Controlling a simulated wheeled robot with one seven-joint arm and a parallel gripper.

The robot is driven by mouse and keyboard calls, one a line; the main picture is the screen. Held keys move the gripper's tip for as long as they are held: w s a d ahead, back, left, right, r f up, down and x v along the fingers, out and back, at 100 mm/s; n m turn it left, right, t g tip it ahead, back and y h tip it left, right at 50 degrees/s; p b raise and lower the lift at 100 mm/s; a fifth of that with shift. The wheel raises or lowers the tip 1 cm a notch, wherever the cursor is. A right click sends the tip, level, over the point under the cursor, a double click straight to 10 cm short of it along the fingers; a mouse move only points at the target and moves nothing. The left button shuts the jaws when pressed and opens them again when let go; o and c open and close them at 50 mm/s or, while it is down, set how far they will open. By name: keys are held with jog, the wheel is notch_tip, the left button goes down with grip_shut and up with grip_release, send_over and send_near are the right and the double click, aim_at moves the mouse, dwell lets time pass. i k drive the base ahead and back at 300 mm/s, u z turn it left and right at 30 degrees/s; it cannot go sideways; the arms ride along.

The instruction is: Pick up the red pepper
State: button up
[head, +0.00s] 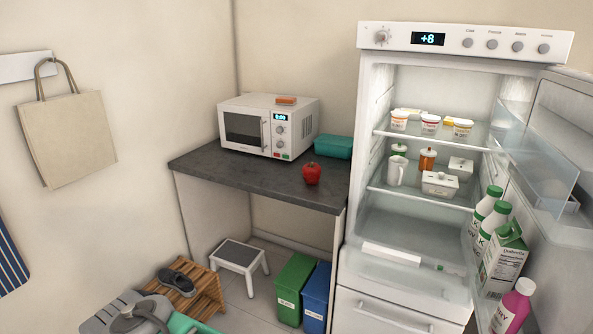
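The red pepper (312,174) stands on the dark grey counter (240,178), near its front edge and right of the middle. It has a small dark stem on top and nothing covers it. It is in front of the teal box and to the right of the microwave, apart from both. No fingers of my gripper can be made out in the head view, so its place relative to the pepper does not show.
A white microwave (268,126) and a teal box (333,146) stand behind the pepper. An open fridge (365,110) is close on the right. A stool (238,256), green bin (294,288) and blue bin (316,298) are below the counter. Slatted rack (207,288) at lower left.

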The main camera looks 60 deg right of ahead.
aim_at(310, 172)
jog(key=z, duration=0.45)
jog(key=i, duration=1.1)
jog(key=z, duration=0.85)
jog(key=i, duration=0.55)
jog(key=u, duration=0.05)
